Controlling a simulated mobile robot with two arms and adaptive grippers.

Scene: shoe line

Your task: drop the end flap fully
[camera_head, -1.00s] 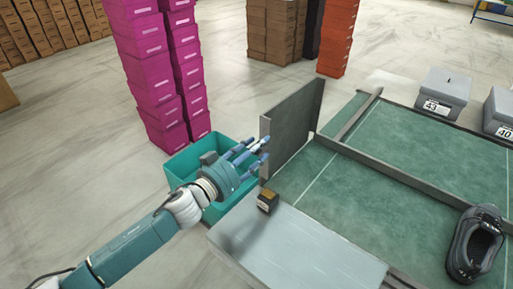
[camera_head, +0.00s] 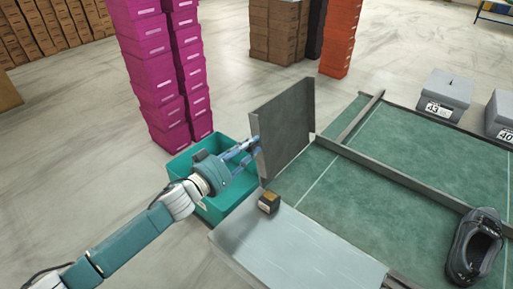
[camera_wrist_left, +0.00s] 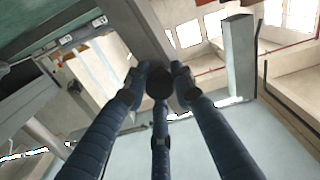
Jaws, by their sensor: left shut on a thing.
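The end flap (camera_head: 286,130) is a dark grey panel standing nearly upright at the left end of the green-topped table. My left gripper (camera_head: 256,146) reaches it from the left and is shut on its near left edge. In the left wrist view, the fingers (camera_wrist_left: 160,84) close around a grey bar-like edge of the flap (camera_wrist_left: 143,30). My right gripper is in neither current view.
A small dark box (camera_head: 269,203) sits at the table corner by the pale grey plate (camera_head: 300,250). A teal bin (camera_head: 186,168) stands on the floor below my left arm. A black shoe (camera_head: 476,248) and grey lidded boxes (camera_head: 446,95) are at the right. Magenta boxes (camera_head: 160,75) are stacked behind.

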